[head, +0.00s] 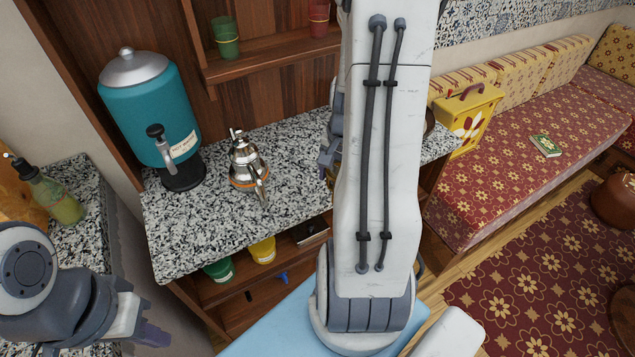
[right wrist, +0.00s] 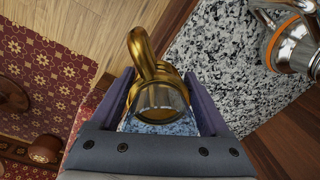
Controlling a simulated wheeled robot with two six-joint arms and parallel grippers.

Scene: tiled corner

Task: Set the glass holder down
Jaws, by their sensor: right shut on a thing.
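The glass holder (right wrist: 143,52) is a shiny brass-coloured ring with a curved handle. In the right wrist view it sits between the two fingers of my right gripper (right wrist: 160,88), which is shut on it. Speckled surface shows through the ring. I cannot tell whether the holder touches the counter (head: 290,150). In the head view my right arm hides most of the right gripper (head: 327,155) and holder. My left gripper (head: 145,325) is low at the left, away from the holder; its finger gap is not clear.
A steel teapot (head: 246,160) with an orange band stands on the counter, left of my right gripper. A teal dispenser (head: 150,105) stands further left. Bare counter lies between teapot and right arm.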

